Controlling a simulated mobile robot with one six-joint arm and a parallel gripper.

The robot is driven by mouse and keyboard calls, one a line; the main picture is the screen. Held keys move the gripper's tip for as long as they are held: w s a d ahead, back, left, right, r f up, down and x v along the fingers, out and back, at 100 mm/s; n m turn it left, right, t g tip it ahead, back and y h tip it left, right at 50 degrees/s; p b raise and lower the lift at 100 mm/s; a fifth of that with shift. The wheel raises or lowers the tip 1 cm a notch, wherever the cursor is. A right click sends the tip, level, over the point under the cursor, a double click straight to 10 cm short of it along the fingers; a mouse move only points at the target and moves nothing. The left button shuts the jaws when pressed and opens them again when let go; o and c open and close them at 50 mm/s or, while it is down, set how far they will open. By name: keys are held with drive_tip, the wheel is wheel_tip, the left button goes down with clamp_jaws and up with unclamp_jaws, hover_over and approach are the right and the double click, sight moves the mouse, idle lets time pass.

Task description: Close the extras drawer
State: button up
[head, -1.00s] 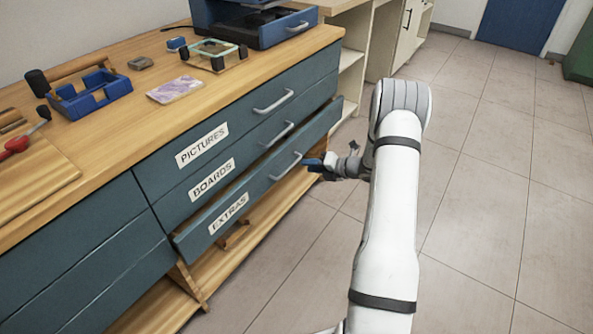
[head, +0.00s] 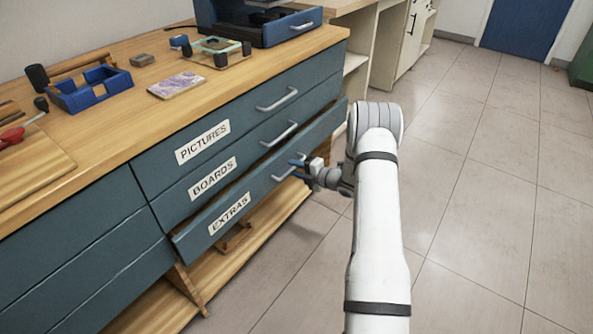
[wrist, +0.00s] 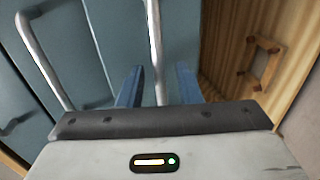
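The extras drawer (head: 235,221) is the lowest teal drawer of the labelled stack, with a white label reading EXTRAS. Its front stands out a little from the drawers above, so it is partly open. Its pale bar handle (head: 287,168) is near its right end. My gripper (head: 297,168) is at this handle, with its blue fingers pointing to the drawer. In the wrist view the fingers (wrist: 158,88) are apart, with the handle (wrist: 154,45) between them and a gap visible on either side. Whether the fingertips touch the drawer front is unclear.
The boards drawer (head: 205,184) and pictures drawer (head: 202,142) above look shut. A wooden lower shelf (head: 228,280) lies under the extras drawer. The wooden worktop (head: 120,120) holds a blue holder (head: 92,93) and a patterned tile (head: 177,85). The tiled floor at right is clear.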

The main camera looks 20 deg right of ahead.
drive_tip(key=shift+c, duration=0.2)
clamp_jaws()
idle(0.3)
drive_tip(key=x, duration=0.3)
drive_tip(key=shift+w+a+r, duration=0.25)
drive_tip(key=shift+w+r, duration=0.1)
drive_tip(key=shift+w+a+r, duration=0.1)
drive_tip(key=shift+w, duration=0.05)
drive_tip(key=shift+o, duration=0.2)
unclamp_jaws()
drive_tip(key=p, duration=0.2)
approach(286, 163)
drive_tip(key=shift+x, duration=0.8)
